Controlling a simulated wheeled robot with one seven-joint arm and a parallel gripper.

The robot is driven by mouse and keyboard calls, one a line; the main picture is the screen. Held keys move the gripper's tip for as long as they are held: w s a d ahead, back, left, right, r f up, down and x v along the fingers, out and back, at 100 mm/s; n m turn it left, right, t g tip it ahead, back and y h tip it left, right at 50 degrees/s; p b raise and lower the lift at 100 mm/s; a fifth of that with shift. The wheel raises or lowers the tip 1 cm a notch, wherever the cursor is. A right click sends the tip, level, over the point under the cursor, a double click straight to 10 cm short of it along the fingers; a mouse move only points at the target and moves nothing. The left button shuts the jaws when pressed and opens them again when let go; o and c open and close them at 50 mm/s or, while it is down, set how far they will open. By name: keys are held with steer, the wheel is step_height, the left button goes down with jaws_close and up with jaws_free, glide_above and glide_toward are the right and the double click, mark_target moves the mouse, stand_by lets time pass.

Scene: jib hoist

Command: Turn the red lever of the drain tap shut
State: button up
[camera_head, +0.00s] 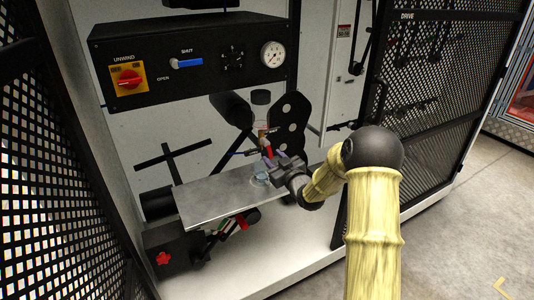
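A small red lever-like part (267,147) shows just beyond my gripper, in front of the black machine parts at the centre. I cannot tell for sure that it is the drain tap's lever. My gripper (268,168) is above the far right part of a grey metal plate (215,203), with its fingers pointing left towards this red part. The fingers are small and dark here, and I cannot tell whether they touch it or how far apart they are. Another red part (242,222) shows below the plate, and a red knob (163,258) sits on the black block at lower left.
A black control panel (195,60) with a red rotary switch (127,78), a blue-handled switch (187,62) and a gauge (273,54) is above. Black mesh doors stand at left (50,160) and right (430,95).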

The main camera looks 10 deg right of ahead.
mark_target(271, 155)
steer(key=x, duration=0.4)
steer(key=shift+w, duration=0.4)
steer(key=shift+a, duration=0.1)
